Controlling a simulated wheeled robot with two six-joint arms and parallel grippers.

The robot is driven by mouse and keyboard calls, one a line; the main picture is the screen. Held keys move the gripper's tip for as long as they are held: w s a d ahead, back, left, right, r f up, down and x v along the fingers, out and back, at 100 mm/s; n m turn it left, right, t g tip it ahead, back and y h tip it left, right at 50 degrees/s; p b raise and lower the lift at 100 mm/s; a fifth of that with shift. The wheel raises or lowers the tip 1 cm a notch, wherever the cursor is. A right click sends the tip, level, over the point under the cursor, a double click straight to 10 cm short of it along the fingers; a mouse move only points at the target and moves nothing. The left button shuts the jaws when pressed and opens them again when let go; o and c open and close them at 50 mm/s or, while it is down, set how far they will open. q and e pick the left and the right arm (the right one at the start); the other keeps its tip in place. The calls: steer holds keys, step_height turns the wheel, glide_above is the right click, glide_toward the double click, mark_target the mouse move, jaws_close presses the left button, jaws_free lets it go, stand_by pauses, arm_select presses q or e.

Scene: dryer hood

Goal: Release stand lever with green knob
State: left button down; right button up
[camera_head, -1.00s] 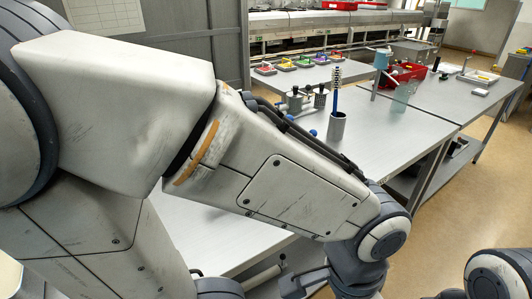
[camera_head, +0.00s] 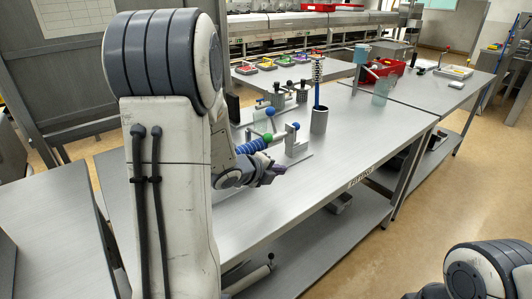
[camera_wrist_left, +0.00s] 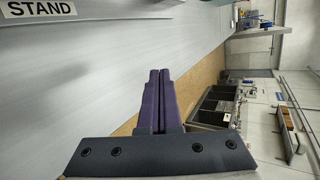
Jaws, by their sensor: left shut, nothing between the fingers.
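A grey metal stand (camera_head: 295,146) is on the workbench in the head view, right of my left forearm. A green knob (camera_head: 267,137) shows at its left side, beside a blue coiled part (camera_head: 250,146); my arm partly hides this area, so I cannot tell the lever's full shape. My left gripper (camera_head: 272,174) is just in front of and below the stand, shut and empty, and appears apart from the knob. Its purple fingers (camera_wrist_left: 160,98) lie together in the left wrist view, where neither lever nor knob shows. A STAND label (camera_wrist_left: 38,9) is at that view's top left.
A grey cup with a blue brush (camera_head: 319,118) stands right of the stand. Blue knobs (camera_head: 270,112) are close by. Coloured trays (camera_head: 265,64) and a red bin (camera_head: 388,72) are farther back. The bench (camera_head: 345,160) is clear in front of the cup.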

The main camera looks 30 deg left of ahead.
arm_select(q)
steer(key=s+a+m, duration=0.1)
steer(key=a, duration=0.1)
steer(key=s+a+m+t+h, duration=0.1)
steer(key=a, duration=0.1)
steer(key=s+a+m+t+b, duration=0.1)
steer(key=s+a, duration=0.1)
steer(key=shift+f+m+h, duration=0.3)
steer(key=shift+f+m, duration=0.1)
steer(key=s+a+r+m+t+h, duration=0.2)
steer(key=s+a+m+t, duration=0.1)
steer(key=s, duration=0.5)
steer(key=shift+a+r+m+t+h+b, duration=0.15)
steer(key=shift+r+m+t+h+b, duration=0.2)
steer(key=shift+m, duration=0.35)
steer(key=shift+w+f, duration=0.1)
steer(key=shift+w+a+r+p+x, duration=0.1)
steer(key=shift+a+r+p+x, duration=0.5)
steer(key=shift+x, duration=1.55)
steer(key=shift+w+a+f+p+x, duration=0.1)
steer(key=shift+p+x, duration=0.95)
steer(key=shift+x, duration=1.1)
steer(key=shift+w+a+r+p+x, duration=0.25)
steer(key=shift+p+x, duration=0.6)
steer(key=shift+x, duration=1.25)
steer(key=shift+s, duration=0.1)
